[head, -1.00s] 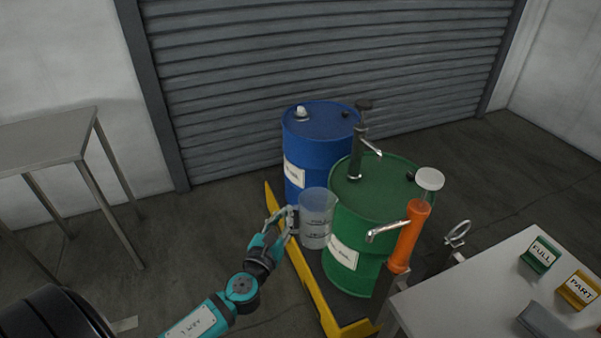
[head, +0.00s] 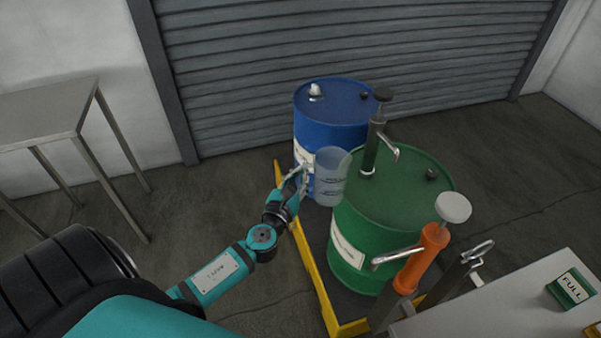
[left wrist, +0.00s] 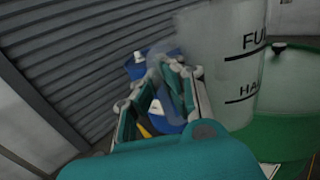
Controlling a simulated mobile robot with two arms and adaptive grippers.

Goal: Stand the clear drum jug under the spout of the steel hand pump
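The clear drum jug (head: 331,180) is translucent with dark level marks. It is upright, held in the air left of the green drum and in front of the blue drum. My left gripper (head: 299,182) is closed on its handle side. In the left wrist view the jug (left wrist: 228,70) fills the upper right, with FULL and a partly cut HALF mark, beside the gripper fingers (left wrist: 160,105). The steel hand pump (head: 371,145) stands on the green drum (head: 400,195); its spout (head: 390,152) points right and toward me, to the right of the jug. My right gripper is not in view.
An orange pump (head: 425,255) with a steel spout stands in front of the green drum. The blue drum (head: 335,120) stands behind. A yellow-edged pallet (head: 318,285) lies under the drums. A table (head: 510,305) with a FULL block (head: 571,288) is at lower right.

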